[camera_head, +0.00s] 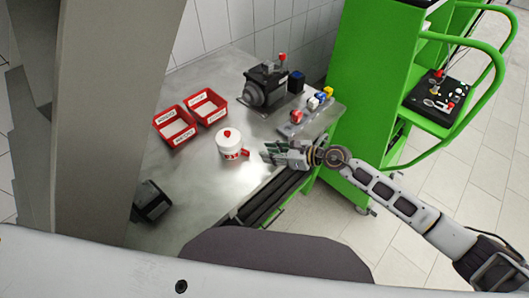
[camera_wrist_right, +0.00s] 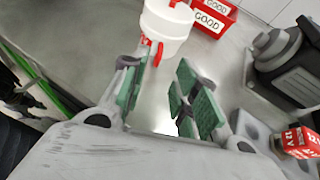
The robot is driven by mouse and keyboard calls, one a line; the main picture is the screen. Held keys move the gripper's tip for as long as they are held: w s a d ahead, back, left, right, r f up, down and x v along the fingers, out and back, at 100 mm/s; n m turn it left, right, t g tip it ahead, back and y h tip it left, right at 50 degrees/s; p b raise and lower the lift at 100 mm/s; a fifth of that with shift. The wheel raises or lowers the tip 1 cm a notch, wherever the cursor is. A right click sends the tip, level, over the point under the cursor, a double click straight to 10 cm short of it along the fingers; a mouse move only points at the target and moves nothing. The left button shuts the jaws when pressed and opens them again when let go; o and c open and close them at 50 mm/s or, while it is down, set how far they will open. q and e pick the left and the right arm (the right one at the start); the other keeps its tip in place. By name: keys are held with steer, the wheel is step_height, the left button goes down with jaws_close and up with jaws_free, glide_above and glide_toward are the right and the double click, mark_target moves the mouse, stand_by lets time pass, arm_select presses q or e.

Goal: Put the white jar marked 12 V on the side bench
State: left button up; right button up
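The white jar (camera_head: 230,147) stands upright on the metal bench, with a red knob on its lid, red lettering and a red handle at its right. In the right wrist view, the jar (camera_wrist_right: 167,28) is just beyond the fingertips, its red handle near the gap between them; contact cannot be told. My right gripper (camera_head: 271,152) is open and empty, reaching in from the right at the jar's handle side. Its green-padded fingers (camera_wrist_right: 160,78) are apart. My left gripper is not in view. Which surface is the side bench is unclear.
Red bins (camera_head: 175,126) stand behind the jar. A dark pump (camera_head: 265,86) and a plate with coloured parts (camera_head: 312,117) are at the back right. A black box (camera_head: 152,201) sits at the front left. A green trolley (camera_head: 434,122) stands right. Bench around the jar is clear.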

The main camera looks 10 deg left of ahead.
steer(key=shift+v, duration=1.6)
